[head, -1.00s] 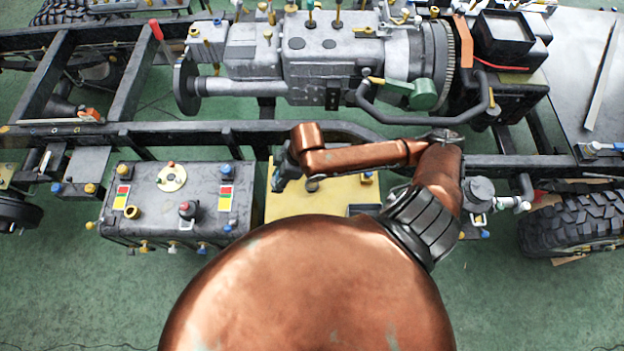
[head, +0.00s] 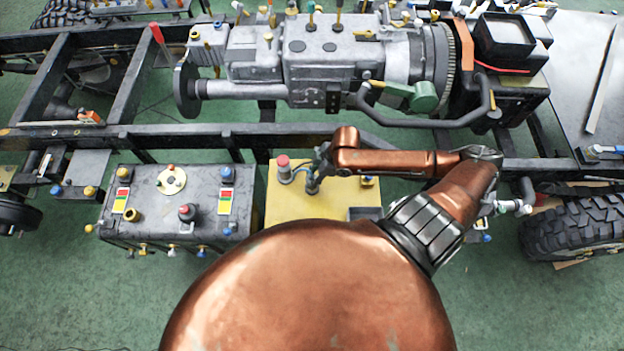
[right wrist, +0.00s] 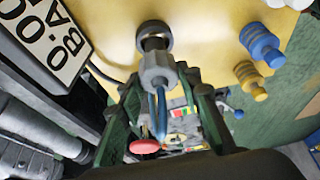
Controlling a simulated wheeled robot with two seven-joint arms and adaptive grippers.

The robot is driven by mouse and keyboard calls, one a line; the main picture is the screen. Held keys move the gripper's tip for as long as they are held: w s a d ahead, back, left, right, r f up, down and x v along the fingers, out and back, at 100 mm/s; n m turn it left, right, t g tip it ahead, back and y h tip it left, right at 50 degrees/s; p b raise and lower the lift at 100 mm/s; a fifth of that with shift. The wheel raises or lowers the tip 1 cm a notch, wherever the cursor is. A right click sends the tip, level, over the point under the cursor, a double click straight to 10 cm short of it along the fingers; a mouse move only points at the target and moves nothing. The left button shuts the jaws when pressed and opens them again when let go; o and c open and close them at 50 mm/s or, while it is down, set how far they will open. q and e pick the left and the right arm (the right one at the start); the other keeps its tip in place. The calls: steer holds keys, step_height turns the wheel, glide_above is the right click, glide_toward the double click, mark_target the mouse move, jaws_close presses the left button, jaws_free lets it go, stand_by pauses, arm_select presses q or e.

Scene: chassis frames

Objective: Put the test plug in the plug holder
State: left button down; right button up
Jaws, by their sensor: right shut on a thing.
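The test plug (right wrist: 156,72) is a grey fitting with a blue hose or cable at its back. My right gripper (head: 317,172) is shut on it, above the yellow panel (head: 284,208). In the right wrist view, the plug's front end points at a dark round ring on the panel, which looks like the plug holder (right wrist: 153,33). The plug meets or overlaps this ring; I cannot tell how deep it sits. In the head view the plug (head: 312,186) shows small beside the gripper, and the holder is not clear. My left gripper is not in view.
A red-topped grey fitting (head: 283,168) stands on the panel left of the gripper. A dark tank (head: 165,210) lies left, the chassis rail (head: 250,135) behind.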

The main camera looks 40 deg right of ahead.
step_height(320, 180, down, 2)
steer(key=shift+r, duration=0.1)
steer(key=o, duration=1.2)
steer(key=shift+o, duration=0.2)
steer(key=p+v, duration=0.2)
steer(key=v, duration=1)
